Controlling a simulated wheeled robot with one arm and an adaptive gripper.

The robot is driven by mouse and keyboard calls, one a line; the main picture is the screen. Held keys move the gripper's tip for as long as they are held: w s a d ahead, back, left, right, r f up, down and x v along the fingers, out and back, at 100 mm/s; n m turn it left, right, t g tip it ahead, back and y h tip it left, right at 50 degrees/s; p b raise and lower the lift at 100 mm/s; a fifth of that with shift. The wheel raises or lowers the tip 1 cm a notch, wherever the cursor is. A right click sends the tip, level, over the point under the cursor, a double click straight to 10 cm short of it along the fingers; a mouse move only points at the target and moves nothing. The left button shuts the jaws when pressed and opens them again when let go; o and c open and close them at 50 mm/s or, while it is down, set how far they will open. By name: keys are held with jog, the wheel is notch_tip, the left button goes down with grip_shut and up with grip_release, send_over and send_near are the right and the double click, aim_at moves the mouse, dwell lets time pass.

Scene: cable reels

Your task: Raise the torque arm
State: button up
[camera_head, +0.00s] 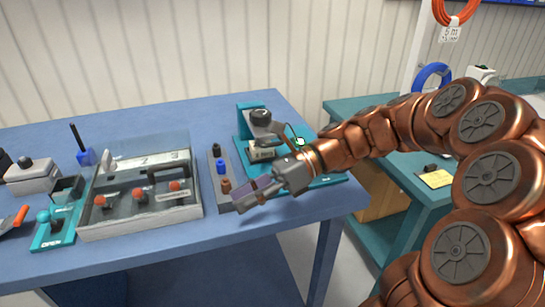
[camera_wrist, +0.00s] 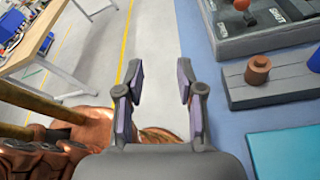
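A teal-based device (camera_head: 246,139) stands on the blue table, with a black round knob on top and a pale labelled block below it. A thin dark arm with a pale green-white tip (camera_head: 300,142) shows at its right; I cannot tell for sure whether this is the torque arm. My gripper (camera_head: 252,193) is in front of the device, over the table's front edge, pointing left and down. In the wrist view my gripper (camera_wrist: 160,82) has its two fingers apart with nothing between them. My gripper and wrist hide part of the device's base.
A grey strip with black, blue and brown knobs (camera_head: 222,167) lies just left of my gripper. A clear-lidded box with red knobs (camera_head: 142,220) and a teal lever unit (camera_head: 58,230) stand farther left. A teal table (camera_head: 402,172) stands at the right.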

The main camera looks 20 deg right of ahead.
aim_at(272, 145)
jog(key=w+d+m+t+y+b, duration=0.1)
jog(key=w+d+m+t, duration=0.1)
jog(key=w+d+m, duration=0.2)
jog(key=w+d+m+t+y+b, duration=0.1)
jog(key=w+d+m+t+y, duration=0.1)
jog(key=d, duration=0.5)
jog(key=w+d+m+t+y+b, duration=0.1)
jog(key=w+d+m+t+b, duration=0.1)
jog(key=w+d+m+t, duration=0.2)
jog(key=shift+w+d+f+m+y, duration=0.2)
jog(key=shift+w+d+m, duration=0.25)
jog(key=shift+m, duration=0.2)
jog(key=shift+w+d+f+m+y, duration=0.1)
jog(key=shift+w+d+f+m, duration=0.1)
jog(key=shift+w+d+m, duration=0.35)
jog(key=shift+s+b+x, duration=0.2)
jog(key=shift+b+x, duration=0.15)
jog(key=shift+x, duration=3.55)
jog(key=shift+r, duration=0.1)
jog(key=shift+c, duration=0.2)
grip_shut()
